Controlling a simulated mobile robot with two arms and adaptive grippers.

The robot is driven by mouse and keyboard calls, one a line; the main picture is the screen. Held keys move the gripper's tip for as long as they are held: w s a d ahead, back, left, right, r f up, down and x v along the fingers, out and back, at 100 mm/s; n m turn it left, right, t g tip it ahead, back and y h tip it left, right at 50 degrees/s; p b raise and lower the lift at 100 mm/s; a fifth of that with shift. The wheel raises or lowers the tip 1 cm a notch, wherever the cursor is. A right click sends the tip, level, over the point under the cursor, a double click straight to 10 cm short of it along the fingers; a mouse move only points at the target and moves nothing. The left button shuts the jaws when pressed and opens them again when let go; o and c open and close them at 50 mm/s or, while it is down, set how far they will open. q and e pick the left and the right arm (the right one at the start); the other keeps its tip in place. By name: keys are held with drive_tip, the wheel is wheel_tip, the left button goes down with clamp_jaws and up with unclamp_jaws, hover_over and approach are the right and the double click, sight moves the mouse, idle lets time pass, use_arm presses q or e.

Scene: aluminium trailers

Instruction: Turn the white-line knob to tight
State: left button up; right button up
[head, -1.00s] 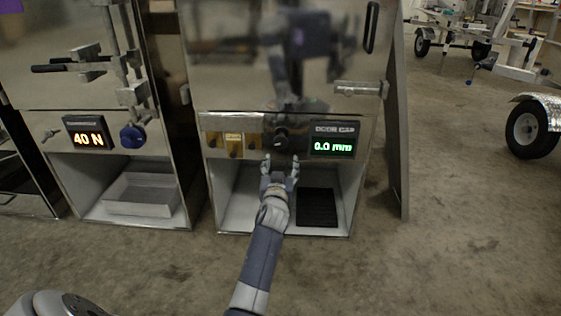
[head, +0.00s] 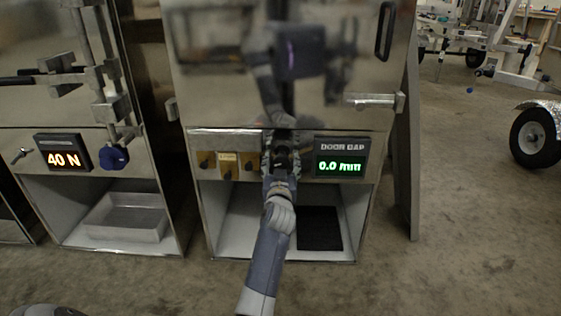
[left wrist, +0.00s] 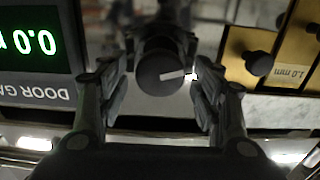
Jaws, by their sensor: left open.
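The dark round knob with the white line (left wrist: 163,72) is on the front panel of the middle steel cabinet; its line runs nearly level in the left wrist view, pointing right. In the head view the knob (head: 281,157) is partly hidden behind my left gripper (head: 281,172). My left gripper is open, with one finger on each side of the knob in the left wrist view; whether the fingers touch it I cannot tell. The DOOR GAP display (head: 341,157) beside it reads 0.0 mm. My right gripper is not in view.
Brass plates (head: 227,166) with small dark knobs sit left of the knob. Below is an open bay with a black mat (head: 319,229). The left cabinet has a 40 N display (head: 63,152), a blue knob (head: 115,158) and a grey tray (head: 126,217).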

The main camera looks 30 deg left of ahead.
use_arm(q)
drive_tip(key=shift+c, duration=1.1)
drive_tip(key=c, duration=0.8)
